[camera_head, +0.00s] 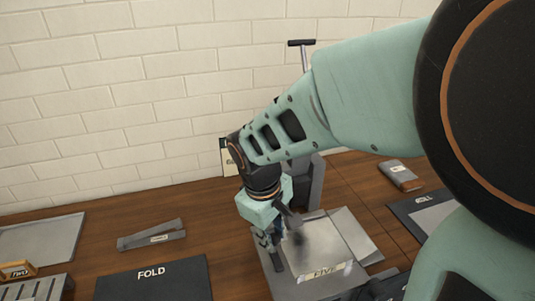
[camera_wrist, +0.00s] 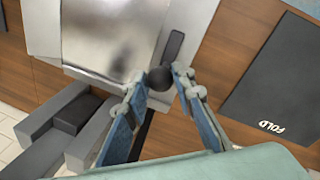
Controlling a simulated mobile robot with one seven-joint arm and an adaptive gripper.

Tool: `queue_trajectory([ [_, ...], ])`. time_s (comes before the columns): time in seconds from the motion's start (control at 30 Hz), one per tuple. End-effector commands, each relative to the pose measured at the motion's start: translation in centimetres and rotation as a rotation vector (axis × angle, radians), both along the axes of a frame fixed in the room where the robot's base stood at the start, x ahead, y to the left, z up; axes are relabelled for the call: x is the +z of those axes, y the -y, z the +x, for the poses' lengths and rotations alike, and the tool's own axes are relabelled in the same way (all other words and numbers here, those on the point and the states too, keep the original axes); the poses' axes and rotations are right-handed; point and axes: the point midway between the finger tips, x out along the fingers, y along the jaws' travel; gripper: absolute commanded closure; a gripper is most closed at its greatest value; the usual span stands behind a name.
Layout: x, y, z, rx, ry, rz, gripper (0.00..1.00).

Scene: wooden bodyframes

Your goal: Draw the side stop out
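A metal press-like device with a bright flat plate (camera_head: 325,245) stands on the bench; its plate (camera_wrist: 118,32) fills the upper left of the wrist view. A dark bar (camera_wrist: 172,48) runs along the plate's side, with a dark round knob (camera_wrist: 160,78) at its near end. This looks like the side stop. My gripper (camera_wrist: 160,80) has its fingertips on either side of the knob, seemingly touching it and shut on it. In the head view my gripper (camera_head: 272,252) points down at the plate's left side; the knob cannot be made out there.
A dark FOLD mat (camera_head: 155,281) lies left of the device, with a grey metal bracket (camera_head: 152,235) behind it. A grey block (camera_head: 400,175) and another dark mat (camera_head: 428,210) lie to the right. A brick wall (camera_head: 120,100) closes off the back.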

Motion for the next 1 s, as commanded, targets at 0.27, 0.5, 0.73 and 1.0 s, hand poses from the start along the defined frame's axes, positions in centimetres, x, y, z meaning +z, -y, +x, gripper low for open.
queue_trajectory([
  [0.27, 0.0, 0.0, 0.0, 0.000, -0.001, -0.001, 1.00],
  [0.5, 0.0, -0.8, -0.2, 0.003, 0.000, 0.000, 1.00],
  [0.73, 0.0, -2.4, -0.7, 0.002, -0.001, 0.000, 1.00],
  [1.0, 0.0, -2.5, -0.7, 0.002, -0.001, 0.003, 0.64],
])
